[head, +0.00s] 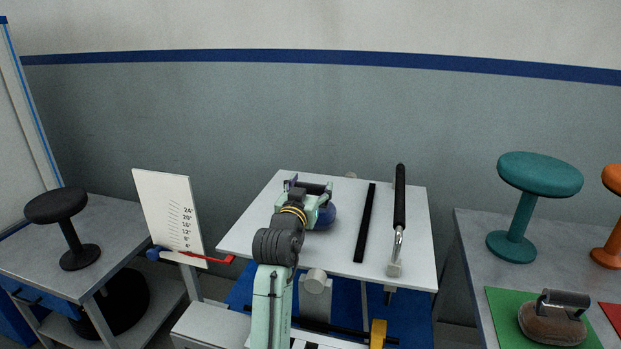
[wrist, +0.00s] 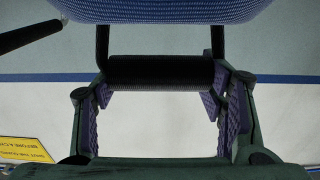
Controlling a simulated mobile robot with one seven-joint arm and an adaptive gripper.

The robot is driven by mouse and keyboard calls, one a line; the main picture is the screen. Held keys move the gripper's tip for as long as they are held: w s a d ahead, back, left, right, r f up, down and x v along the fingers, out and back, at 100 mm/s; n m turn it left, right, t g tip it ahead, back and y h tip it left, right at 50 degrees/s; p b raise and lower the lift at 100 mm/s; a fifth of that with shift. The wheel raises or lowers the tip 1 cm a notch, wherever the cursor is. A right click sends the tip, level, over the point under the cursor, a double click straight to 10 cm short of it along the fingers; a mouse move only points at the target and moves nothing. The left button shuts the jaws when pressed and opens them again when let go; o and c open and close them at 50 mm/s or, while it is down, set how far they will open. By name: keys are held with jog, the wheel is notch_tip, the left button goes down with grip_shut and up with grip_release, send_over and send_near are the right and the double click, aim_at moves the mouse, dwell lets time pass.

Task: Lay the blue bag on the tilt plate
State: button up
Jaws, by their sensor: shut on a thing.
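My gripper (head: 309,190) is above the left-middle of the white tilt plate (head: 337,250). It is shut on the black handle of the blue bag (head: 322,216). My gripper partly hides the bag in the head view. In the wrist view the black handle (wrist: 160,72) lies across between the purple-padded fingers, and the blue woven bag (wrist: 165,10) fills the top edge. That view appears upside down, so the bag is under the handle. I cannot tell whether the bag touches the plate.
A black bar (head: 365,222) and a black-gripped lever (head: 399,200) stand on the right of the plate. A scale board (head: 168,215) with a red pointer is left. Side tables hold a black stool (head: 60,206), a teal stool (head: 516,228) and a brown bag (head: 552,322) on a green mat.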

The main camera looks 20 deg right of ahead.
dwell(0.3)
jog(key=o, duration=1.9)
jog(key=shift+f, duration=0.1)
jog(key=shift+o, duration=0.2)
jog(key=shift+r, duration=0.3)
jog(key=b+v, duration=0.3)
jog(key=v, duration=0.9)
jog(key=shift+f, duration=0.15)
